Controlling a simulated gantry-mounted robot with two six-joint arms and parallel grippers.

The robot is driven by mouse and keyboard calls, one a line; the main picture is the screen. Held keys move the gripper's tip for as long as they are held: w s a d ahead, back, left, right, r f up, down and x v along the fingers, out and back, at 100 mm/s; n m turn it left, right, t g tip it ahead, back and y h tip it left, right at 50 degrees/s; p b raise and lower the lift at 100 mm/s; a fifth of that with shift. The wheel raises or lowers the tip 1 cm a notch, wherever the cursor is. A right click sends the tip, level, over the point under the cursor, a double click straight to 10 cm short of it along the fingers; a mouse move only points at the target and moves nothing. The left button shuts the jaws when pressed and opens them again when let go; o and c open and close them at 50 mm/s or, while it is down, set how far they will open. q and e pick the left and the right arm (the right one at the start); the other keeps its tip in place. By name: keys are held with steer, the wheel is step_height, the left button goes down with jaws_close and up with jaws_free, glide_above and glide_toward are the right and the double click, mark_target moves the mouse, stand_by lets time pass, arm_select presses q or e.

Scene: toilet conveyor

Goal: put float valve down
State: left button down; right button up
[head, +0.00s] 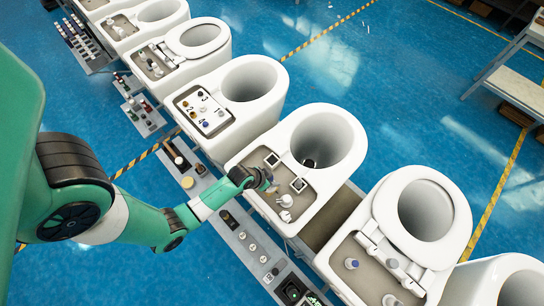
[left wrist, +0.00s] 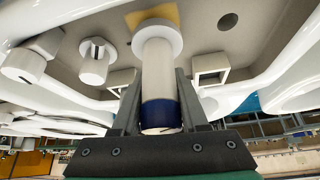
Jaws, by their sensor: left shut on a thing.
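The float valve (left wrist: 157,75) is a white upright cylinder with a wide round collar and a dark blue band. In the left wrist view my left gripper (left wrist: 158,112) is shut on it around the blue band. In the head view my left gripper (head: 266,180) is over the open tank of the middle toilet (head: 327,130), and mostly hides the valve. The collar appears close to the tank floor beside a yellow patch (left wrist: 168,14); I cannot tell whether they touch. My right gripper is not in view.
Two square frames (head: 271,160) (head: 298,184) flank the held valve. A white fitting (head: 285,202) stands in the same tank, and a dark hole (left wrist: 228,21) shows in its floor. Other toilets stand on either side along the line. A grey parts strip (head: 250,245) runs alongside.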

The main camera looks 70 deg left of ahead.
arm_select(q)
steer(key=shift+f, duration=0.65)
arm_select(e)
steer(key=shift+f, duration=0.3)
arm_select(q)
steer(key=shift+f, duration=0.2)
steer(key=shift+c, duration=2.2)
jaws_free()
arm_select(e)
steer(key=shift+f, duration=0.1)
arm_select(q)
steer(key=shift+r, duration=0.15)
steer(key=shift+s+d+r, duration=0.1)
steer(key=shift+s+r, duration=0.05)
steer(key=shift+r, duration=0.2)
steer(key=p+v, duration=0.8)
steer(key=v, duration=0.3)
steer(key=shift+r, duration=0.15)
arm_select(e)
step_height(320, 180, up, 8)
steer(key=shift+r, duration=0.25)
arm_select(q)
steer(key=shift+s+d, duration=0.1)
